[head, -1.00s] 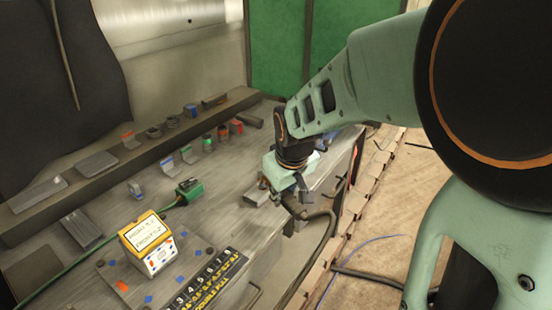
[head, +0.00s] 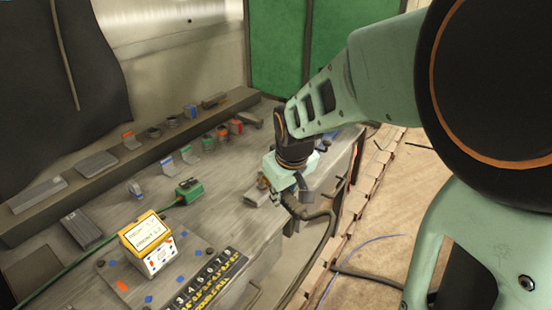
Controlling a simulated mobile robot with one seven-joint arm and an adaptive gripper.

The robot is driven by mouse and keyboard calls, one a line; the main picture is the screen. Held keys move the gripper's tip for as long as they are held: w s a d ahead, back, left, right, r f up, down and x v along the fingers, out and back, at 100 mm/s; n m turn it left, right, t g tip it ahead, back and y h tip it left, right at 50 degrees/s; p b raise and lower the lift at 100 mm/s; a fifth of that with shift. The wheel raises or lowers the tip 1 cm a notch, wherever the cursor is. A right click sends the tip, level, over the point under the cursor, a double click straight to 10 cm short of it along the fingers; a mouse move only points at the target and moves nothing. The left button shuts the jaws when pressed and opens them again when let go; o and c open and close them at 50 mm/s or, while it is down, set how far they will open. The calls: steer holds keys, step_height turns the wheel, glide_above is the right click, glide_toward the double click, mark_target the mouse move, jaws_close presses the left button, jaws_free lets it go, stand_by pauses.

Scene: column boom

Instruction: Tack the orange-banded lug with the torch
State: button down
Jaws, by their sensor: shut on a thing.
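The orange-banded lug (head: 130,139) is a small grey angle piece with an orange top edge. It stands on the raised ledge at the back left of the bench. My gripper (head: 293,196) is over the right front edge of the bench, well to the right of that lug. It is shut on a dark torch, mostly hidden by my gripper, with a thick black hose (head: 322,216) hanging from it. The torch tip cannot be made out.
A yellow-and-white box (head: 148,243) with a display stands at the front left, with a numbered black strip (head: 210,280) beside it. A green clamp (head: 189,189) with a green cable lies mid-bench. A grey block (head: 256,196) lies close to my gripper.

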steer(key=shift+w+r+p+v, duration=0.15)
steer(key=shift+p+v, duration=0.8)
steer(key=shift+v, duration=0.5)
steer(key=shift+w+p+v, duration=0.2)
steer(key=shift+p+v, duration=0.8)
steer(key=shift+v, duration=0.45)
steer(key=shift+w+r+p+v, duration=0.15)
steer(key=shift+p+v, duration=0.8)
steer(key=shift+v, duration=0.5)
steer(key=shift+d+f, duration=0.1)
